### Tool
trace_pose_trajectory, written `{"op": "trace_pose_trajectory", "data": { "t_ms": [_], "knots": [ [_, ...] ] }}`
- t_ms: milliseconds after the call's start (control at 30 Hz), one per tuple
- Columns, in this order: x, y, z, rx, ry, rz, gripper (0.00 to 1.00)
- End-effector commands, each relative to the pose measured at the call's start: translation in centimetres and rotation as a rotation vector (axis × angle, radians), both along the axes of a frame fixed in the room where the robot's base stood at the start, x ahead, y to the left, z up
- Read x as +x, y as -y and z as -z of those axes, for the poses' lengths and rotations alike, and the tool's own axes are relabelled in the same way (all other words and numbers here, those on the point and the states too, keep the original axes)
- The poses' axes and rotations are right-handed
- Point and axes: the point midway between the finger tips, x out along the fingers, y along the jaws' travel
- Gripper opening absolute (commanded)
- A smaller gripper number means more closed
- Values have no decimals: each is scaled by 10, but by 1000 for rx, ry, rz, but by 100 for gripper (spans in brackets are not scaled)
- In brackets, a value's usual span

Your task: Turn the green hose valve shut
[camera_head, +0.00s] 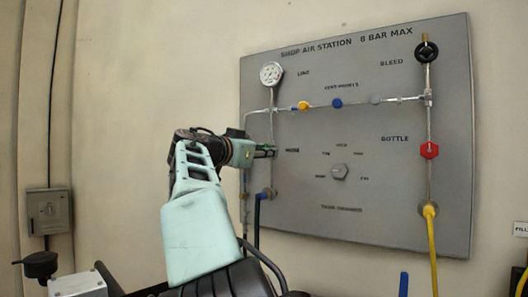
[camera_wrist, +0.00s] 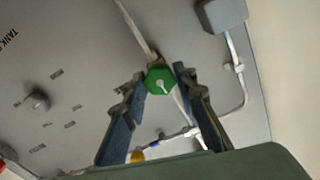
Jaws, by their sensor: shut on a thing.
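The green hose valve (camera_wrist: 158,80) is a green knob with a pale pointer mark on its face, mounted on a pipe of the grey panel. My gripper (camera_wrist: 160,75) has one finger on each side of it and is shut on it. In the head view my gripper (camera_head: 265,151) reaches the left pipe beside the panel lettering. Only a small bit of green shows there, and the arm and fingers hide most of the valve.
The grey panel (camera_head: 310,210) carries a round gauge (camera_head: 271,74), a yellow knob (camera_head: 303,106), a blue knob (camera_head: 337,103), a red valve (camera_head: 429,150), a black knob (camera_head: 427,51) and a grey selector (camera_head: 339,172). A yellow hose (camera_head: 432,245) hangs at the right.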

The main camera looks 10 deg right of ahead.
Motion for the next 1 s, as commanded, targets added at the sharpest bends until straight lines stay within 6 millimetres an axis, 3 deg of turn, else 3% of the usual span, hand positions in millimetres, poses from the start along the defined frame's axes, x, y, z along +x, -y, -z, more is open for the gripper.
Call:
{"op": "trace_pose_trajectory", "data": {
  "t_ms": [567, 600, 733, 1000],
  "knots": [
    [0, 0, 2, 27, 18, 0, 2],
    [0, 0, 2, 27, 18, 0, 29],
    [0, 0, 2, 25, 18, 0, 44],
    [0, 0, 1, 24, 20, 0, 44]
  ]
}}
